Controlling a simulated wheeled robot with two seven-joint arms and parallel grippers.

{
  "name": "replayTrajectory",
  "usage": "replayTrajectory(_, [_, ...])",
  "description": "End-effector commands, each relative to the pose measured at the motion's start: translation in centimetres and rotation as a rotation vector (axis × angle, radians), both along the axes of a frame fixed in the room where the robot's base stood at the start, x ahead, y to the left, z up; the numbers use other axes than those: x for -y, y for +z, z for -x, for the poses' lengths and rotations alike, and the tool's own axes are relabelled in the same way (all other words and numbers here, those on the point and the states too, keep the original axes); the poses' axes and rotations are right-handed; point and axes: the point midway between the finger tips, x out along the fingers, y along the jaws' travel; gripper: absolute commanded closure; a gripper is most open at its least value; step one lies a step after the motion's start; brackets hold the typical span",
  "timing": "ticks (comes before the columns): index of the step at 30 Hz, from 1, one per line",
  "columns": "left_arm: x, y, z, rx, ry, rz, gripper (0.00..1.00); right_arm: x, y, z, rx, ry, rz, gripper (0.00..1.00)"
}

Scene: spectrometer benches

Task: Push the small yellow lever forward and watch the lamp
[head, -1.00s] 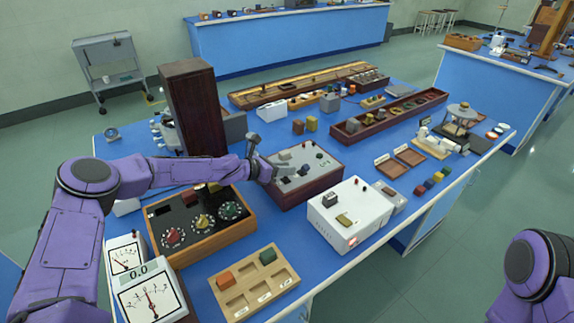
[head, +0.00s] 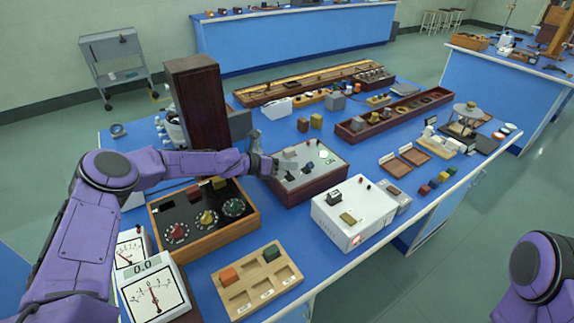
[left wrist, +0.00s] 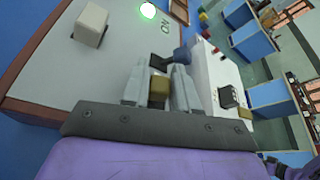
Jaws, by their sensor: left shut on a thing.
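The grey-topped control box (head: 318,179) with dark red sides stands mid-bench. My left gripper (head: 276,164) is low over the left part of its panel. In the left wrist view its fingers (left wrist: 160,82) are shut on the small yellow lever (left wrist: 158,91), which shows between them; in the head view the gripper hides it. The lamp (left wrist: 147,10) glows green on the panel, and it also shows bright in the head view (head: 323,154). A blue-knobbed lever (left wrist: 181,55) stands just past the fingertips. My right gripper is out of view.
A pale block-shaped part (left wrist: 90,25) sits on the same panel. A white box (head: 352,215) stands close to the right. A wooden dial box (head: 240,218) is in front to the left, and a tall dark cabinet (head: 197,100) stands behind the left arm.

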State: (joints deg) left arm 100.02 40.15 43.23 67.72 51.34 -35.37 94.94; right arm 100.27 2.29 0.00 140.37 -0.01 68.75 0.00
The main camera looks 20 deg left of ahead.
Motion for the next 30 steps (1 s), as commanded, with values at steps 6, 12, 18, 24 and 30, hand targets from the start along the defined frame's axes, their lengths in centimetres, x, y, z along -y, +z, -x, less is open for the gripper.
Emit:
replayTrajectory(6, [0.0, -0.1, 0.0, -0.001, 0.000, -0.001, 0.51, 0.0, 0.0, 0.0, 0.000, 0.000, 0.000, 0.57])
replayTrajectory(12, [-0.3, 0.1, 0.2, 0.001, 0.000, -0.001, 0.51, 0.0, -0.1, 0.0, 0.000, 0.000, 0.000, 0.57])
replayTrajectory(18, [-3.1, 1.4, 2.6, 0.003, 0.004, 0.000, 0.51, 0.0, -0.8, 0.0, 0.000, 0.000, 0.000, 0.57])
replayTrajectory(24, [-6.1, 3.0, 5.4, 0.003, 0.002, 0.001, 0.51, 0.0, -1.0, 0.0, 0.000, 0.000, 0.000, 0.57])
replayTrajectory(30, [-7.4, 3.6, 6.6, 0.000, 0.001, -0.001, 0.51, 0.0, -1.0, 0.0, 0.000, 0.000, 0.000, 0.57])
